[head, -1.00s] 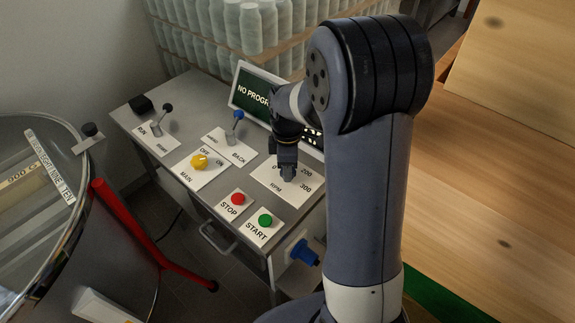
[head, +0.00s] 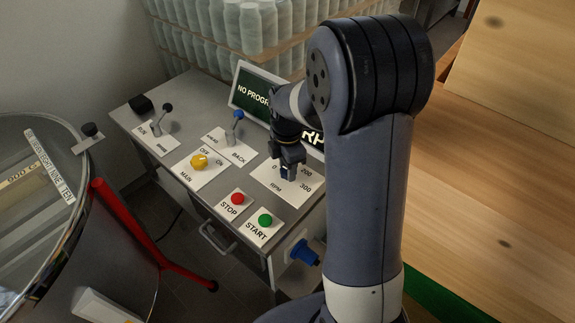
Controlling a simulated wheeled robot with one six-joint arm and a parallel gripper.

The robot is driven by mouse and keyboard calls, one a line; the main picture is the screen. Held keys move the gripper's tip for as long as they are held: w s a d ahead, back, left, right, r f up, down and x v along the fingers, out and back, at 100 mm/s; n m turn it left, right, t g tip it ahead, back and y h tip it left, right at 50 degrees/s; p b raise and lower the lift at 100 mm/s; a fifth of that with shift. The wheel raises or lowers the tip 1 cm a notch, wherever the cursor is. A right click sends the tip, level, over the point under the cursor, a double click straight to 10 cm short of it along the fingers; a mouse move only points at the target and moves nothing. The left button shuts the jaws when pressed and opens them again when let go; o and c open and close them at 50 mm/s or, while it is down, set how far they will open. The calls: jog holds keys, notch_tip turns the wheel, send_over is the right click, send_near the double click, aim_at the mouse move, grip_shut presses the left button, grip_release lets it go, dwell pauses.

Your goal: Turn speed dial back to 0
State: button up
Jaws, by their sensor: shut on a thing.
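The speed dial's white RPM plate (head: 274,184) lies on the right part of the grey control desk, with 0, 200 and 300 printed around the dial. My gripper (head: 288,172) points down over the middle of this plate and is shut on the speed dial. The dial is mostly hidden by the jaws, and its pointer cannot be made out. The dark screen (head: 250,97) behind the plate shows large white text, partly covered by my arm.
Left of the plate are a yellow MAIN knob (head: 199,161) and two levers, one blue-topped (head: 237,115), one black-topped (head: 168,107). In front are a red STOP button (head: 238,198) and a green START button (head: 265,220). A blue plug (head: 305,253) sticks out of the desk's side.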

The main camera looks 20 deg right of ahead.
jog(key=o, duration=1)
notch_tip(320, 180, up, 11)
jog(key=shift+f, duration=0.1)
notch_tip(320, 180, down, 11)
dwell(0.8)
